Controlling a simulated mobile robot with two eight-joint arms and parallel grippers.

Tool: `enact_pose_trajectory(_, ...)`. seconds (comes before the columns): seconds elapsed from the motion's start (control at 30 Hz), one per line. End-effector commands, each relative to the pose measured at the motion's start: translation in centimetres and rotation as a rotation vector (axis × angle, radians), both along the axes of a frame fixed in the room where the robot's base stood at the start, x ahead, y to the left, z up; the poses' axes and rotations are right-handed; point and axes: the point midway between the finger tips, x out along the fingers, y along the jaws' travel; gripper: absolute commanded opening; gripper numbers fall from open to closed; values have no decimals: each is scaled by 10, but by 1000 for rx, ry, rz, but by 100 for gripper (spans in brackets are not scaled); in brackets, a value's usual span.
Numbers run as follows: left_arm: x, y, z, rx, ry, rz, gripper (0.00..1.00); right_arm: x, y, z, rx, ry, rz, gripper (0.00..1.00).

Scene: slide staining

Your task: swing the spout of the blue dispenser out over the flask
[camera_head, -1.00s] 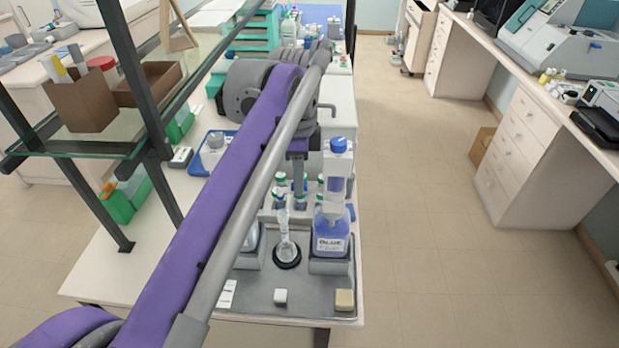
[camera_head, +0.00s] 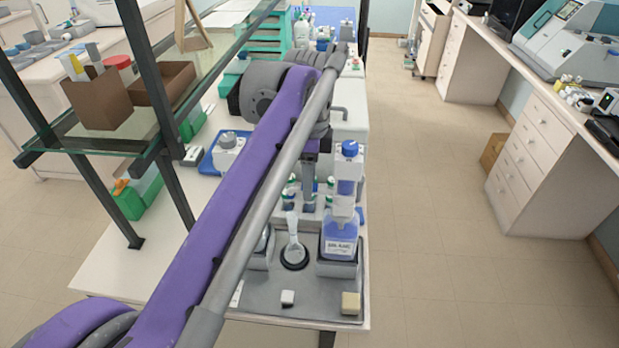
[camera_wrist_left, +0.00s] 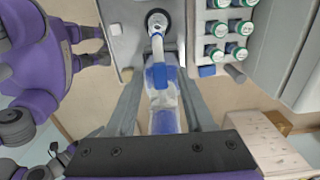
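The blue dispenser (camera_head: 340,240) stands upright on a stand at the tray's right side, with a blue cap, a clear column and a bottle of blue liquid. It also shows in the left wrist view (camera_wrist_left: 163,110). The small clear flask (camera_head: 293,248) stands left of it on a black ring, and it shows at the top of the left wrist view (camera_wrist_left: 157,35). I cannot make out where the spout points. My left gripper (camera_head: 310,172) is partly hidden by my arm. In the left wrist view its fingers (camera_wrist_left: 163,90) are apart, one either side of the dispenser; contact is unclear.
A rack of green-capped tubes (camera_wrist_left: 228,28) stands behind the flask. A white block (camera_head: 288,298) and a beige block (camera_head: 350,303) lie at the front of the grey tray (camera_head: 318,298). A glass shelf (camera_head: 110,141) with brown boxes is at left.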

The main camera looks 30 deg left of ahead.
Motion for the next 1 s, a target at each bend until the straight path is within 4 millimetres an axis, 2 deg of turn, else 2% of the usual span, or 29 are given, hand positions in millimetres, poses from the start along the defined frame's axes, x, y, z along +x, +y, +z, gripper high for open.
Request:
enact_pose_trajectory(0.27,0,0,5,0,0,0,52,0,0,1,0,-1,0,68)
enact_pose_trajectory(0.37,1,0,17,0,-1,0,52,1,0,3,0,-3,0,68)
enact_pose_trajectory(0.7,1,0,85,0,-2,1,52,8,0,16,0,-15,0,68)
enact_pose_trajectory(0.83,1,0,101,0,-2,1,52,10,0,20,0,-19,0,68)
enact_pose_trajectory(1.0,0,0,108,0,-1,0,52,10,0,21,0,-20,0,68)
